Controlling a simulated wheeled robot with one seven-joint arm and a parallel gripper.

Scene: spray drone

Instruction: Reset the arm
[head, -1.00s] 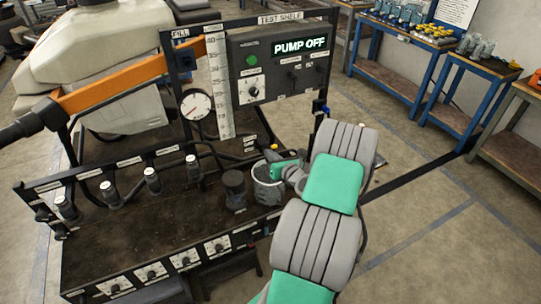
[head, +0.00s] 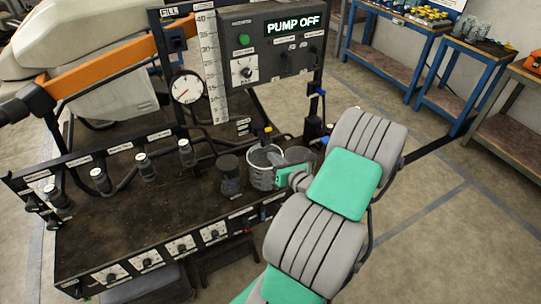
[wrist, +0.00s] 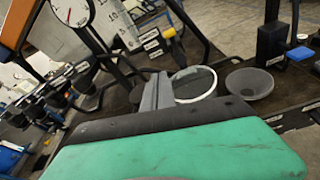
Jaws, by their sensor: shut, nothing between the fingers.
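My gripper (head: 277,159) is at the end of my grey and green arm, at the right end of the dark bench. In the wrist view its grey fingers (wrist: 154,93) are together with nothing between them. A grey cup with a white rim (head: 261,176) stands on the bench just left of the gripper. It also shows in the wrist view (wrist: 197,96), right of the fingers. I cannot tell whether the fingers touch it. A grey funnel-like bowl (wrist: 250,88) is further right, partly hidden behind my gripper in the head view.
A dark jar (head: 230,178) stands left of the cup. Several valves and hoses line the bench's back left. The test panel (head: 270,45) reading PUMP OFF stands behind, beside a gauge (head: 187,87). Blue-legged tables (head: 405,50) are at the far right; floor between is clear.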

